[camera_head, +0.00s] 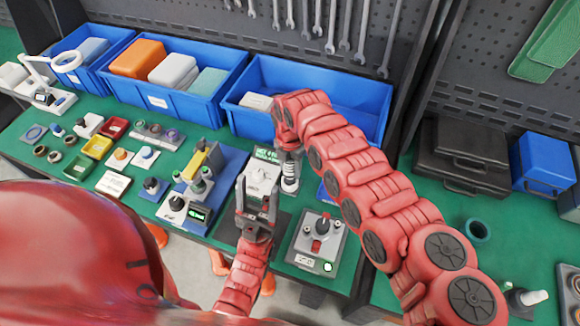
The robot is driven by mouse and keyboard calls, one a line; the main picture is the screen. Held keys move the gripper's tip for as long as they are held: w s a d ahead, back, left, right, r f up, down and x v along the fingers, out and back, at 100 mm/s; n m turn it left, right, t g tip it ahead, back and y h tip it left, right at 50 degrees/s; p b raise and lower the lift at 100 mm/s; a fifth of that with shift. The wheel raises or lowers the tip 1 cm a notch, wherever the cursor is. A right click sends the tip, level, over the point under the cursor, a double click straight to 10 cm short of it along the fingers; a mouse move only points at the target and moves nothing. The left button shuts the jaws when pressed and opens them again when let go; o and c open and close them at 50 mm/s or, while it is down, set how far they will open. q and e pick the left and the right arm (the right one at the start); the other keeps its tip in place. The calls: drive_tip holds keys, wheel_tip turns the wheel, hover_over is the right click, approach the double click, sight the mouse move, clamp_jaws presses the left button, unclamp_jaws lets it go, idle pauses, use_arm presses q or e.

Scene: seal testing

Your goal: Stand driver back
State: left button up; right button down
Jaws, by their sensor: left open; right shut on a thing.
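My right gripper (288,148) comes down at the back middle of the green bench, partly hidden under its own red arm. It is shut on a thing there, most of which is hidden. A silver, ringed upright piece (290,177) shows directly below it. I cannot tell whether this is the driver or a part of a stand. My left gripper (257,207) is open, with its fingers apart at the front of a light grey block-shaped device (262,178). I cannot tell whether the fingers touch it.
A grey fixture with a black knob and red part (318,243) stands at the front right. A blue station with black knobs (205,185) is left of my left gripper. Blue bins (330,85) line the back. A small lit display (267,154) stands behind the grey device.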

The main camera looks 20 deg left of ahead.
drive_tip(key=shift+f+b, duration=0.4)
drive_tip(key=shift+b, duration=0.35)
idle(1.2)
drive_tip(key=shift+c, duration=1.2)
unclamp_jaws()
drive_tip(key=shift+r+p, duration=0.4)
drive_tip(key=shift+r, duration=0.25)
drive_tip(key=shift+r+p, duration=1.55)
drive_tip(key=shift+r, duration=2.35)
